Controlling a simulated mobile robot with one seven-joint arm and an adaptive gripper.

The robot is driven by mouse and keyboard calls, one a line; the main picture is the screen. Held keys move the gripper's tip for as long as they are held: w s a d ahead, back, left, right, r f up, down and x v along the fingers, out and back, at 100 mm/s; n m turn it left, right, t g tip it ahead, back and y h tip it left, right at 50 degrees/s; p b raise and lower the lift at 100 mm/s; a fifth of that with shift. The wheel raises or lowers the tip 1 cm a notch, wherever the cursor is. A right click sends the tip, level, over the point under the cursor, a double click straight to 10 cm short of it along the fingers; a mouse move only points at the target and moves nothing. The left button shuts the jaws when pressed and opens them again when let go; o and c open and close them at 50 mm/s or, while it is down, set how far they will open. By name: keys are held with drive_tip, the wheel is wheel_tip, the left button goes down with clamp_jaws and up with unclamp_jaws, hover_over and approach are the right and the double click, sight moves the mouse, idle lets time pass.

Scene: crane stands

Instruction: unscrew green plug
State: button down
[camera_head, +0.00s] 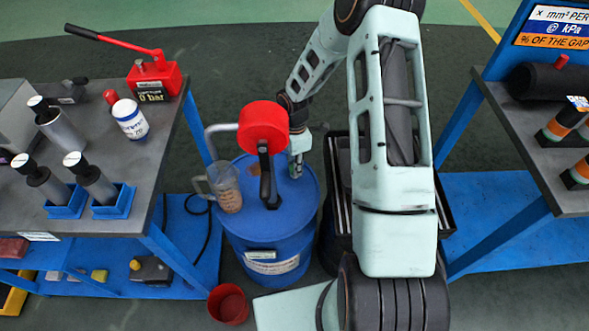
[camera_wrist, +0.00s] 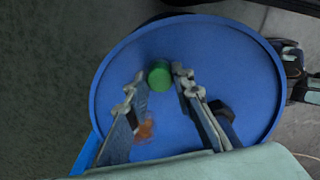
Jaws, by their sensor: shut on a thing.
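The green plug (camera_wrist: 159,76) is a small round green cap on the flat blue top of the drum (camera_wrist: 245,75). In the wrist view it sits between my two fingertips, and my gripper (camera_head: 296,170) is shut on it. In the head view my gripper reaches down to the right part of the drum's lid (camera_head: 308,190), and the plug is hidden there by the fingers.
A red hand pump (camera_head: 264,125) with a dark handle stands on the drum, left of my gripper. A clear jug (camera_head: 226,188) with brown content is beside it. Grey-topped benches stand left (camera_head: 150,125) and right (camera_head: 535,150). A red bucket (camera_head: 228,304) is on the floor.

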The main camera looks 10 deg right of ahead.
drive_tip(key=n+p, duration=0.1)
drive_tip(key=n, duration=0.1)
drive_tip(key=shift+r+n+p, duration=0.25)
drive_tip(key=shift+n+p, duration=0.1)
drive_tip(key=shift+n, duration=0.05)
drive_tip(key=shift+f+n+p, duration=0.2)
drive_tip(key=shift+n+p, duration=0.1)
drive_tip(key=shift+n, duration=0.8)
drive_tip(key=shift+r+n+p, duration=0.2)
drive_tip(key=shift+n+p, duration=0.5)
drive_tip(key=shift+n, duration=0.3)
drive_tip(key=shift+n+p, duration=0.5)
drive_tip(key=shift+n, duration=0.6)
drive_tip(key=shift+w+f+n, duration=0.1)
drive_tip(key=shift+f+n, duration=0.05)
drive_tip(key=shift+n, duration=0.35)
